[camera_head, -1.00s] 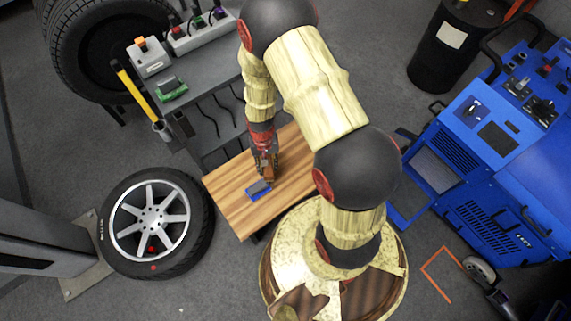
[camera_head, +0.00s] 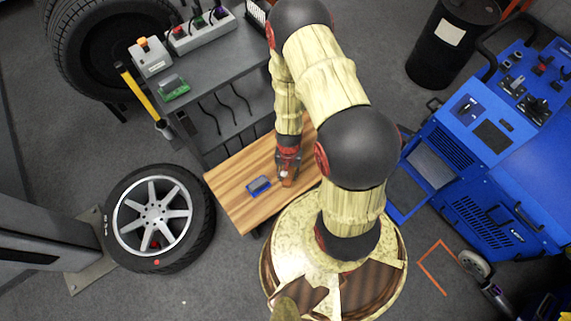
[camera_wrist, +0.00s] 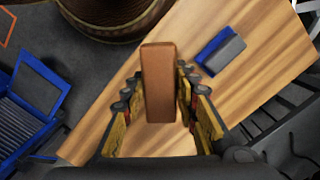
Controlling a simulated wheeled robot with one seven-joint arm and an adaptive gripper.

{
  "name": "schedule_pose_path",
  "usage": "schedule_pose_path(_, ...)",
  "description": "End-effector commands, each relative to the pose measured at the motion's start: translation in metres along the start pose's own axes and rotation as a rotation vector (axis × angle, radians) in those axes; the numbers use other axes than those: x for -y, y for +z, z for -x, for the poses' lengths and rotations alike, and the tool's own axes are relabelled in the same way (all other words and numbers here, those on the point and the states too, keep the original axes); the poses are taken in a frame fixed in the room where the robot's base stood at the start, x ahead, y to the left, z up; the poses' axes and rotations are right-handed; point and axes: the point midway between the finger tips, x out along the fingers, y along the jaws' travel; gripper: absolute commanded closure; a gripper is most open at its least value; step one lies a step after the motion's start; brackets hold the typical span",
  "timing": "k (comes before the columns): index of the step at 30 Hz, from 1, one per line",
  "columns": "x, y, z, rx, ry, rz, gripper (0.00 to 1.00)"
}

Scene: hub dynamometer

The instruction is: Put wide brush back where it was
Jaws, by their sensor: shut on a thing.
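My gripper (camera_head: 287,170) is low over the right part of the wooden tabletop (camera_head: 232,198). In the wrist view my gripper (camera_wrist: 165,105) is shut on a plain brown block-shaped thing (camera_wrist: 158,80), which I take to be the wide brush. It points lengthwise out between the fingers, and no bristles show. In the head view only a small brown end of it (camera_head: 288,182) shows below the fingers. I cannot tell whether it touches the wood.
A blue and grey block (camera_head: 258,186) lies on the tabletop, left of my gripper; it also shows in the wrist view (camera_wrist: 220,52). A grey bench (camera_head: 205,85) with a power strip (camera_head: 200,33) stands behind. The tabletop's left part is clear.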

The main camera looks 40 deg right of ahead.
Motion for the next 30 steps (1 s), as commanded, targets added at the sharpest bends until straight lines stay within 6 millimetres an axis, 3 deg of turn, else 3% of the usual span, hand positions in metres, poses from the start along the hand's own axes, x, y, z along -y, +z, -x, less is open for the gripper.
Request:
schedule_pose_path(9,0.011,-0.045,-0.017,0.002,0.0,0.001,0.98)
schedule_pose_path(18,0.021,-0.084,-0.058,0.001,0.0,0.0,0.98)
schedule_pose_path(26,0.024,-0.096,-0.069,0.001,0.0,0.0,0.98)
schedule_pose_path(30,0.025,-0.1,-0.088,0.002,0.001,0.0,0.98)
